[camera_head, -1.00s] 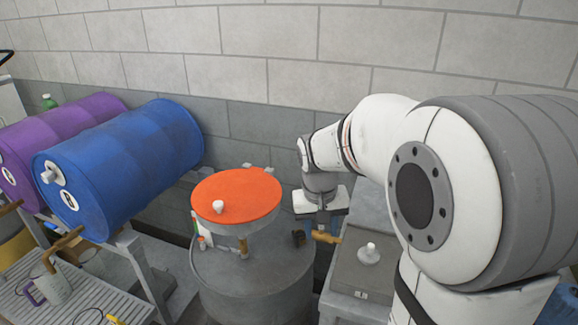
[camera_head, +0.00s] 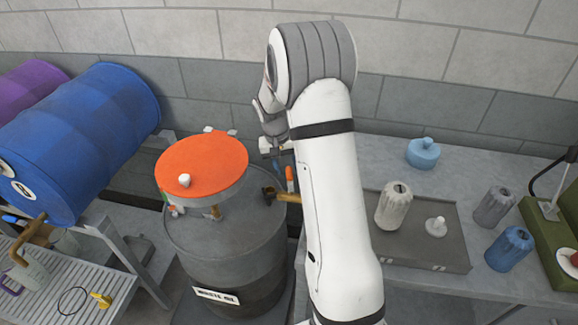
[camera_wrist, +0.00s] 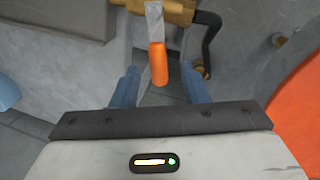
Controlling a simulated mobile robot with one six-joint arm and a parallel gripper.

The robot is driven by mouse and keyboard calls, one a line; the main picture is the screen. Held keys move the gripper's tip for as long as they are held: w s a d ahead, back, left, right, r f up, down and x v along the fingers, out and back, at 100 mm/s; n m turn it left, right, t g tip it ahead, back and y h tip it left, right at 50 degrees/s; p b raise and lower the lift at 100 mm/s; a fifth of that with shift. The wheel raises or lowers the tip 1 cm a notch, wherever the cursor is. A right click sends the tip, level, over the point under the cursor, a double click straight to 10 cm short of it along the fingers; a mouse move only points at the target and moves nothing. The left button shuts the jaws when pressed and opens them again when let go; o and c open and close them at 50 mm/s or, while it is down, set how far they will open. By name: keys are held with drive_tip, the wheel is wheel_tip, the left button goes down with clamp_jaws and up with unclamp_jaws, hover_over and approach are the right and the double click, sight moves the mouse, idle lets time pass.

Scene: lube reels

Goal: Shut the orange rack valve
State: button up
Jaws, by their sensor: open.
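The orange-gripped valve lever (camera_wrist: 158,62) shows in the wrist view, on a brass valve body (camera_wrist: 175,10). Its grey shank runs down from the body and the orange end points toward my gripper. My gripper (camera_wrist: 160,90) is open, its two blue fingers apart, with the orange end between or just beyond their tips; I see no clear contact. In the head view the orange lever (camera_head: 290,179) stands upright just left of my arm, above a brass spout (camera_head: 288,197). My arm hides much of the valve and fingers there.
A grey drum (camera_head: 225,255) with an orange round top (camera_head: 203,166) stands close left of the valve. A blue drum (camera_head: 85,135) lies on a rack farther left. On the right, a bench holds a grey tray (camera_head: 430,255), bottles and a light-blue container (camera_head: 422,153).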

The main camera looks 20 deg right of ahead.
drive_tip(key=shift+s+d+f, duration=0.1)
drive_tip(key=shift+d+f, duration=0.05)
drive_tip(key=shift+f, duration=0.35)
drive_tip(key=shift+s+d+f, duration=0.1)
drive_tip(key=shift+f, duration=0.35)
drive_tip(key=shift+c, duration=0.3)
clamp_jaws()
